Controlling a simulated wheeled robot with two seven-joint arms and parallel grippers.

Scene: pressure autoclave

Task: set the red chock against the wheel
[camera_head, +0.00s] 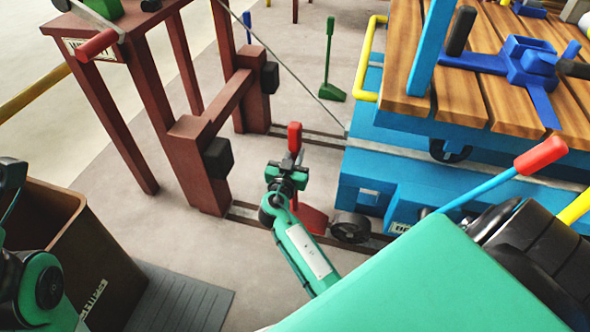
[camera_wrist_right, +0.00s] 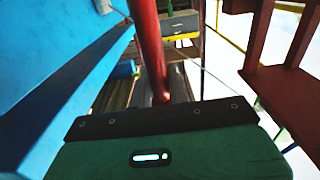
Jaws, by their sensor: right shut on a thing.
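The red chock (camera_head: 312,218) sits at floor level by the rail, just left of the dark wheel (camera_head: 350,229) under the blue cart (camera_head: 390,190). Whether chock and wheel touch I cannot tell. Its upright handle ends in a red grip (camera_head: 294,138). My right gripper (camera_head: 290,172) is shut on this handle below the grip and, with my arm, hides part of the chock. In the right wrist view, the red handle (camera_wrist_right: 149,45) rises beyond the green gripper body; the fingertips are hidden. My left arm shows at the lower left, but its gripper is not visible.
A brown buffer frame (camera_head: 197,165) with black pads stands across the rails at left. A green chock (camera_head: 332,92) with a tall handle stands behind. A brown bin (camera_head: 85,255) and grey mat (camera_head: 180,300) are lower left. A red-tipped blue lever (camera_head: 540,156) projects at right.

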